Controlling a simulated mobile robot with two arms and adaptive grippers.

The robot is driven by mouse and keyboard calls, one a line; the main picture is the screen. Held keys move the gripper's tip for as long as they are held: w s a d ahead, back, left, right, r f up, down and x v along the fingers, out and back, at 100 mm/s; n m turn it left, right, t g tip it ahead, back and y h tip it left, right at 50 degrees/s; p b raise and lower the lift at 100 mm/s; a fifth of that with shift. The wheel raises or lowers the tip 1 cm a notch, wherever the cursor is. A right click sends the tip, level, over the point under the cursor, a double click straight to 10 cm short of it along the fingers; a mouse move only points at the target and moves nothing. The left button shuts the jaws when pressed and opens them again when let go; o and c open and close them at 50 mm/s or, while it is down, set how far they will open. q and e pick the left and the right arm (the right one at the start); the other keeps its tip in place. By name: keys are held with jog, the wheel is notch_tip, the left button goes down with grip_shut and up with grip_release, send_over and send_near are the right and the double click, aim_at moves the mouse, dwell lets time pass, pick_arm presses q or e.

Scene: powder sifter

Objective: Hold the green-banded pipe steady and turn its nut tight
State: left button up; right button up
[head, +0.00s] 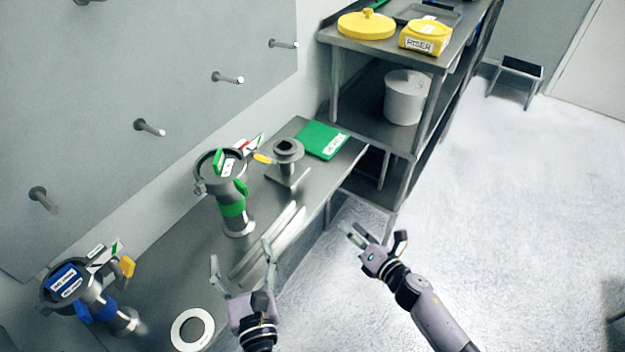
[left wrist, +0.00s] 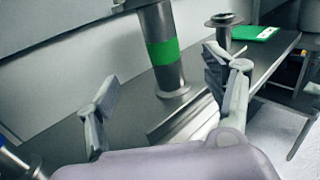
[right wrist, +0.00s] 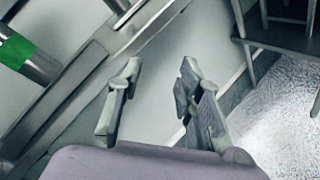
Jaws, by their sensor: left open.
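The green-banded pipe (head: 232,205) stands upright on the grey bench under a dark round hopper top. It also shows in the left wrist view (left wrist: 162,50) and at the upper left of the right wrist view (right wrist: 15,48). I cannot clearly make out its nut; the pipe's lower end widens into a round foot on the bench. My left gripper (head: 243,268) is open and empty, nearer than the pipe and apart from it. My right gripper (head: 373,238) is open and empty, off to the right beyond the bench's front edge.
A blue-banded pipe (head: 104,310) stands at the lower left, with a white ring (head: 192,330) near it. A grey flanged stand (head: 288,152) and green clipboard (head: 322,140) sit behind the pipe. Metal bars (head: 268,245) lie along the bench's front edge. A shelf rack (head: 420,140) stands behind.

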jog(key=w+a+r+n+g+y, duration=0.1)
jog(key=a+r+n+y, duration=0.15)
jog(key=r+n, duration=0.4)
jog(key=a+r+n+y, duration=0.2)
jog(key=a+r+n, duration=0.2)
jog(key=r+n, duration=0.25)
pick_arm(q)
jog(key=x, duration=1.7)
jog(key=shift+w+a, duration=0.1)
jog(key=shift+w, duration=0.05)
pick_arm(e)
jog(key=n+g+y, duration=0.2)
jog(key=n+y, duration=0.1)
jog(key=n, duration=0.6)
send_near(273, 162)
jog(key=shift+s+d+r+h, duration=0.15)
jog(key=shift+s+r+h, duration=0.15)
jog(key=shift+r, duration=0.15)
pick_arm(q)
jog(key=shift+c, duration=0.5)
grip_shut()
pick_arm(e)
jog(key=shift+c, duration=0.3)
jog(key=shift+c, duration=0.3)
jog(key=shift+n, duration=0.7)
jog(key=x, duration=1.1)
jog(key=shift+w+a+f, duration=0.2)
jog(key=shift+w+a, duration=0.05)
jog(key=shift+a, duration=0.1)
